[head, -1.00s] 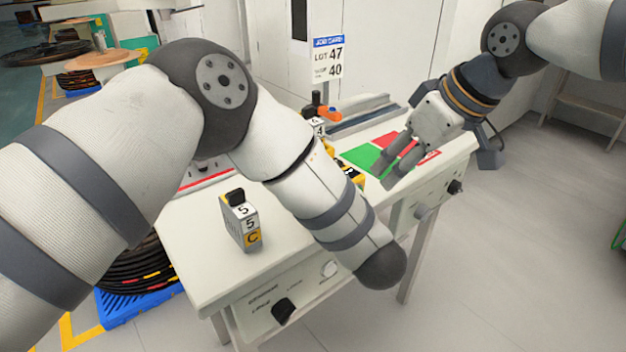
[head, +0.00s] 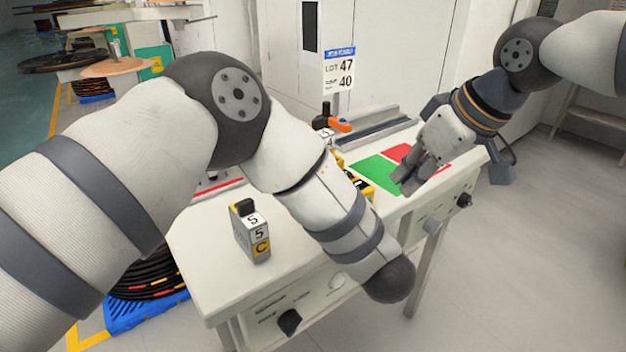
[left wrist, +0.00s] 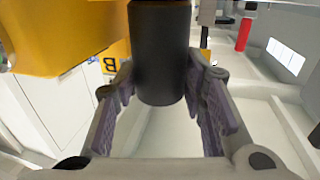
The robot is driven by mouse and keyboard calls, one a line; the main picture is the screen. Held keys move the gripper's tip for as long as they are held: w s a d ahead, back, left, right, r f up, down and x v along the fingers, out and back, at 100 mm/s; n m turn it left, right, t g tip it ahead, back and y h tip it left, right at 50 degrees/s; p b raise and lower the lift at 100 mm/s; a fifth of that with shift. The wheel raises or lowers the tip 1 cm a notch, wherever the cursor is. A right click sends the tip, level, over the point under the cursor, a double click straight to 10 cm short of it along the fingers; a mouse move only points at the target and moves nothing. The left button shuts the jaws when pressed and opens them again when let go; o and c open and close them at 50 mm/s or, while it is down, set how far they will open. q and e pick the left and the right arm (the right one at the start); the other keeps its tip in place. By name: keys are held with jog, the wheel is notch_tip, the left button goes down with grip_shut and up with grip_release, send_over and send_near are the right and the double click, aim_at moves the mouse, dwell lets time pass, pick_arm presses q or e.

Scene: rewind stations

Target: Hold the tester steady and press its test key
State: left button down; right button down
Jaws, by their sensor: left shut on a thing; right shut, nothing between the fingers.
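In the left wrist view a black cylindrical grip (left wrist: 160,55), which I take to be the tester's handle, stands between the left gripper's fingers (left wrist: 165,95). A large yellow body (left wrist: 65,35) is beside its top, likely the tester. In the head view my left arm hides the left gripper; only yellow and black parts (head: 357,183) show past the forearm, and I cannot tell whether they are the tester. My right gripper (head: 405,187) is shut and empty, near the table's right side, to the right of those parts. The test key cannot be made out.
On the white table (head: 205,265) a grey block marked 5 and C (head: 251,232) stands at left. A green patch (head: 377,173) and a red patch (head: 398,152) lie near my right gripper. A job card (head: 338,72) and an orange-and-black item (head: 335,123) are behind.

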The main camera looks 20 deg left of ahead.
dwell(0.9)
jog(key=s+d+f+m+t, duration=0.1)
jog(key=f+m, duration=0.4)
jog(key=m, duration=0.8)
jog(key=s+d+f+m+t+y, duration=0.1)
jog(key=d+f+m, duration=0.3)
jog(key=m, duration=0.8)
jog(key=shift+s+d+f+m+t+y, duration=0.2)
jog(key=shift+d+f+m+t+y, duration=0.15)
jog(key=shift+f+t, duration=0.2)
jog(key=shift+w+a, duration=0.8)
jog(key=shift+a, duration=0.45)
jog(key=shift+w+a, duration=0.75)
jog(key=shift+a, duration=0.5)
jog(key=shift+w+a, duration=0.8)
jog(key=shift+a, duration=0.45)
